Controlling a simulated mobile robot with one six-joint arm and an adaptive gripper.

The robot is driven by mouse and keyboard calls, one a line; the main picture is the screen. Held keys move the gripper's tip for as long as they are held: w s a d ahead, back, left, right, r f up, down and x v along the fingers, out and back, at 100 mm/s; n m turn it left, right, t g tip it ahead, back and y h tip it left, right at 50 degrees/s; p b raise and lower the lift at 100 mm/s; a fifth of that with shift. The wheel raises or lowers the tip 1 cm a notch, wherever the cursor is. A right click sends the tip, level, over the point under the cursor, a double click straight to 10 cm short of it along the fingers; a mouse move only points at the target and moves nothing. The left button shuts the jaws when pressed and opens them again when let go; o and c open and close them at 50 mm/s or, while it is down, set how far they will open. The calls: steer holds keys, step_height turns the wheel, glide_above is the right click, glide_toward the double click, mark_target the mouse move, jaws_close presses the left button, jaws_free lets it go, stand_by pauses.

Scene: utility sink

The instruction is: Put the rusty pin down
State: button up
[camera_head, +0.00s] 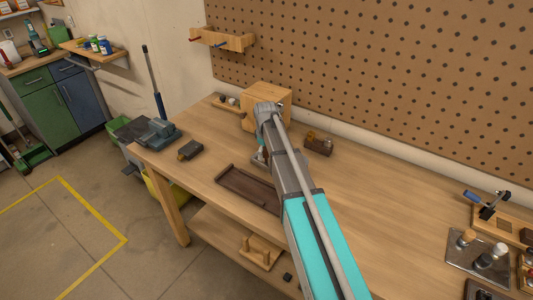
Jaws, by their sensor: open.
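My arm reaches from the bottom edge over the wooden workbench (398,217). Its end hangs down near the wooden box at the back. My gripper (259,160) is partly hidden behind the arm, low over the bench just beyond the dark brown tray. It is open. I cannot make out the rusty pin; it may be too small or hidden by the arm.
The dark brown tray (232,183) looks empty. A wooden box (281,98) and a small brown block (318,146) stand behind. A grey-blue vise (158,133) and a dark block (190,150) are left. A metal plate (463,258) holds knobs at right. The middle-right bench is clear.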

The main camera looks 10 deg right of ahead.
step_height(320, 180, up, 13)
steer(key=p, duration=1.2)
steer(key=shift+p, duration=0.4)
steer(key=shift+s, duration=0.1)
stand_by(0.3)
steer(key=s+m, duration=0.8)
steer(key=s, duration=1.6)
steer(key=shift+s+d, duration=0.3)
steer(key=shift+s, duration=0.1)
steer(key=shift+f+b, duration=0.3)
steer(key=shift+f, duration=0.05)
